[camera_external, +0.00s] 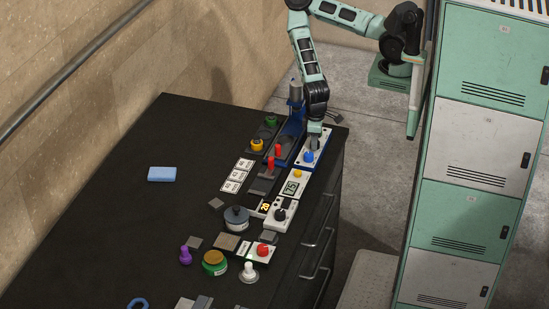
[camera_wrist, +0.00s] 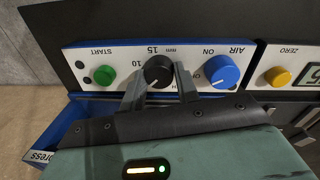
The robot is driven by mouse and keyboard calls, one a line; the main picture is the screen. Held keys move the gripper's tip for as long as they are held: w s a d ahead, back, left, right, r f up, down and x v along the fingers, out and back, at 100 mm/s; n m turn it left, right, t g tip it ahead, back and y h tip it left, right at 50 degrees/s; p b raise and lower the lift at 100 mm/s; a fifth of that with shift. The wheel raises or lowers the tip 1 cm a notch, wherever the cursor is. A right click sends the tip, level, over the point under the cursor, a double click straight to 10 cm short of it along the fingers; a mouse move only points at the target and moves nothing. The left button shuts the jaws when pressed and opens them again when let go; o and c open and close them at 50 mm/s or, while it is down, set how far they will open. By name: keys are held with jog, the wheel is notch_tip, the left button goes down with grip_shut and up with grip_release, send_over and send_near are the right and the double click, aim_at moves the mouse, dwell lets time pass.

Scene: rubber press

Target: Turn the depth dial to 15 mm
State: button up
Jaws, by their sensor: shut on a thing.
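The depth dial (camera_wrist: 158,70) is a round black knob on a white panel, with "10", "15" and "mm" printed near it in the wrist view. My gripper (camera_wrist: 160,84) has one finger on each side of the dial and is shut on it. A pale pointer mark shows on the dial between the fingers, but I cannot tell its exact setting. In the external view my gripper (camera_external: 315,134) reaches down to the white panel (camera_external: 320,152) at the far end of the bench and hides the dial.
A blue AIR knob (camera_wrist: 222,71) sits close beside my right finger, and a green START button (camera_wrist: 104,75) is left of the dial. A yellow ZERO button (camera_wrist: 278,76) is on the neighbouring panel. Red levers and a blue press (camera_external: 290,136) stand near the arm.

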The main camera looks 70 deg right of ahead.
jog(key=shift+r, duration=0.1)
jog(key=shift+m+p, duration=0.55)
jog(key=shift+m, duration=0.45)
jog(key=m+p, duration=0.1)
jog(key=m, duration=0.2)
jog(key=shift+m, duration=0.3)
jog(key=m, duration=0.3)
jog(key=shift+w+m+g, duration=0.1)
jog(key=shift+m+g, duration=0.2)
jog(key=m, duration=0.3)
jog(key=shift+d+m, duration=0.1)
jog(key=shift+m, duration=0.2)
jog(key=m+b, duration=0.2)
jog(key=m, duration=0.3)
jog(key=shift+m+y+b, duration=0.4)
jog(key=shift+m+b, duration=0.6)
jog(key=shift+m, duration=1.2)
